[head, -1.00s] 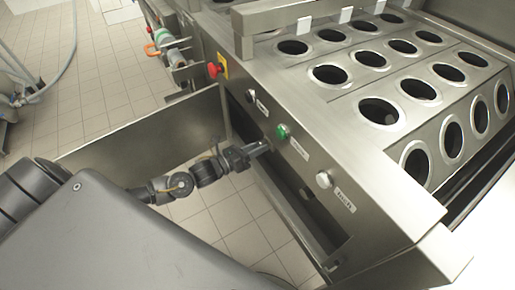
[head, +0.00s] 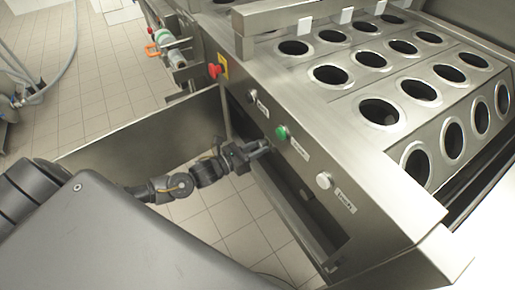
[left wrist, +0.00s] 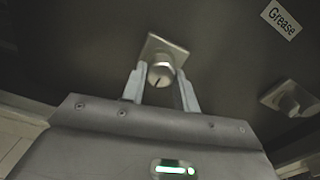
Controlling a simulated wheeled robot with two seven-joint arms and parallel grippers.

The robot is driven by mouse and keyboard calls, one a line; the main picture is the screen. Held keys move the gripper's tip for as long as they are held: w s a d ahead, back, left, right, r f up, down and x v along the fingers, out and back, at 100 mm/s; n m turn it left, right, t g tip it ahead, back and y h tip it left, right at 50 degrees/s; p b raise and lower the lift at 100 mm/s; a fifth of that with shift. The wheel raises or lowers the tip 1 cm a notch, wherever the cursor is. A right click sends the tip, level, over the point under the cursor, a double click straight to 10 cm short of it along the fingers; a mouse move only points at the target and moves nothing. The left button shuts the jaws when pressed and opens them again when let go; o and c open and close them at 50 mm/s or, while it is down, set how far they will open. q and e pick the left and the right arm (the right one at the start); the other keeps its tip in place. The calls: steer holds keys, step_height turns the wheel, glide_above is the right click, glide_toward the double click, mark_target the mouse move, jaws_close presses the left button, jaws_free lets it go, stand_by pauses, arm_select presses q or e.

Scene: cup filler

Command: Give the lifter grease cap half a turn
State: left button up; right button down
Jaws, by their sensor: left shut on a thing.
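A grease cap (left wrist: 160,72), a round metal knob with a dark line on its face, sits on a square plate on a dark wall in the left wrist view. My left gripper (head: 263,150) reaches in through the open front of the steel machine, under the green button. In the left wrist view its two pale fingers stand on either side of the cap and are shut on it. In the head view the cap is hidden. A label reading "Grease" (left wrist: 281,19) is at the upper right. My right gripper is not in view.
A second cap on a square plate (left wrist: 290,99) is to the right. Above the opening, the machine panel (head: 342,165) has a red stop knob (head: 215,70), a green button (head: 282,132) and a white button (head: 324,180). An open steel door (head: 140,140) stands left of my gripper.

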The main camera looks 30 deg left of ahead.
arm_select(q)
steer(key=o, duration=1)
steer(key=v, duration=1.1)
